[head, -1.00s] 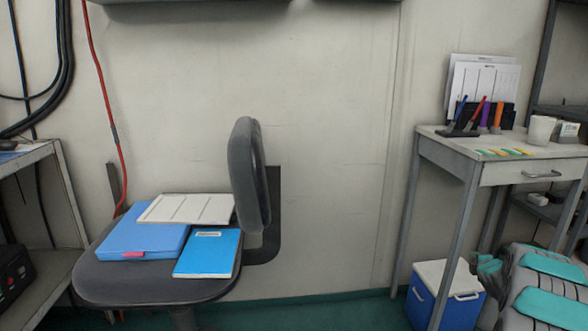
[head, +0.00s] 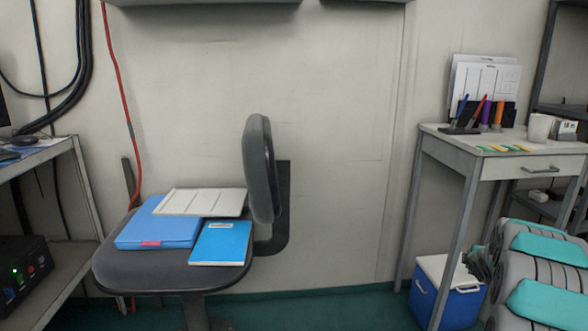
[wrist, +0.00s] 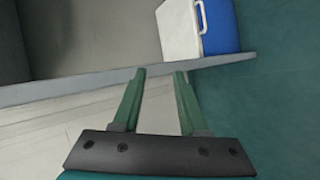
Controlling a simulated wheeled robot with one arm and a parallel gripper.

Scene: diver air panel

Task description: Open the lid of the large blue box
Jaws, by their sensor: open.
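The large blue box (head: 430,300) is a cooler with a blue body, white handles and a white lid (head: 432,268). It stands on the floor under the small desk at the right of the head view, and its lid looks shut. A desk leg crosses in front of it, and my arm is close to its right side. In the wrist view the box's blue side (wrist: 220,25) and white lid (wrist: 179,28) show at the top, beyond the fingertips. My gripper (wrist: 160,73) is open and empty, apart from the box.
The desk (head: 480,148) holds pens, papers and a white mug (head: 540,127). An office chair (head: 150,275) with a blue folder (head: 160,228) and a blue booklet (head: 221,243) stands at the left. The teal floor (head: 330,310) between chair and box looks clear.

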